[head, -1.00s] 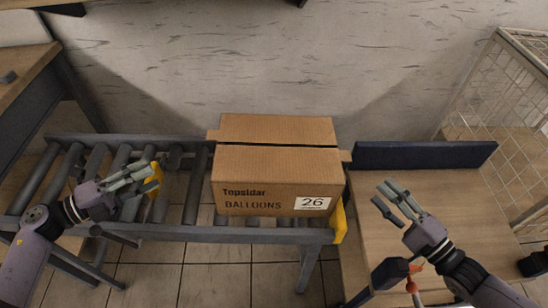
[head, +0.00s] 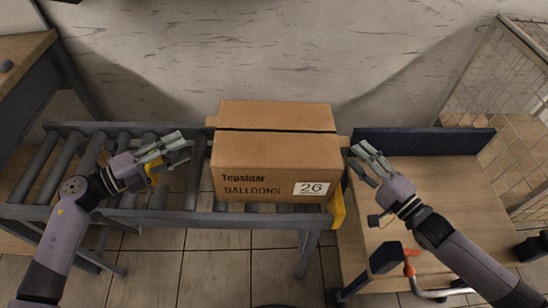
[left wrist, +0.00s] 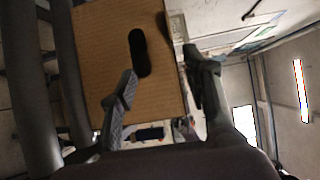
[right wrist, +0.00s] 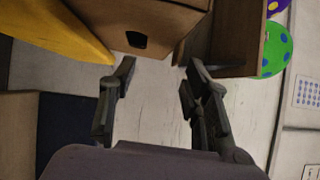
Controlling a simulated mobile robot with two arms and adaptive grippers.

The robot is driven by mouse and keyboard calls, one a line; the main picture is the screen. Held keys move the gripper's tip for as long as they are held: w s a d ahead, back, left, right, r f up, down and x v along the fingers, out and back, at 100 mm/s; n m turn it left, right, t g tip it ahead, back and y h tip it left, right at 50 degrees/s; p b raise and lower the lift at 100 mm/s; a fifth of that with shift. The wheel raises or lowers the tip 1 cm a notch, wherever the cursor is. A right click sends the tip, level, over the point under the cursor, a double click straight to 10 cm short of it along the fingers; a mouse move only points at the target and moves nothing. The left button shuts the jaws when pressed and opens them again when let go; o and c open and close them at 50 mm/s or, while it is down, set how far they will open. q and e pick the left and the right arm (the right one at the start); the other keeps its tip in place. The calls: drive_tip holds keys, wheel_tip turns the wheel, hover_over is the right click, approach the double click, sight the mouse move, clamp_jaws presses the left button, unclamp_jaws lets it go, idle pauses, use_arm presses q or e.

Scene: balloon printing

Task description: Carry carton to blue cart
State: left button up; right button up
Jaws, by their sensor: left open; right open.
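The brown carton (head: 275,160), printed "Topsidar BALLOONS 26", sits upright on the end of the grey roller conveyor (head: 160,216). My left gripper (head: 187,145) is open just left of the carton; the left wrist view shows the carton's side (left wrist: 110,40) with a dark handle slot. My right gripper (head: 357,158) is open just right of the carton, apart from it; in the right wrist view the carton (right wrist: 150,15) with its handle slot is ahead of the fingers. A wooden-topped cart with dark blue edges (head: 440,190) stands right of the conveyor.
A yellow end stop (head: 337,207) is at the conveyor's right end. A wire mesh cage (head: 500,110) stands at the far right, and a wooden table (head: 25,60) at the far left. A wall is behind the conveyor. The cart top is mostly clear.

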sight(335, 135)
use_arm(q)
drive_tip(key=x, duration=0.9)
drive_tip(key=shift+d, duration=0.2)
use_arm(e)
drive_tip(key=x, duration=0.9)
drive_tip(key=shift+w+a, duration=0.15)
drive_tip(key=shift+w, duration=0.05)
use_arm(q)
drive_tip(key=shift+w, duration=0.15)
clamp_jaws()
use_arm(e)
clamp_jaws()
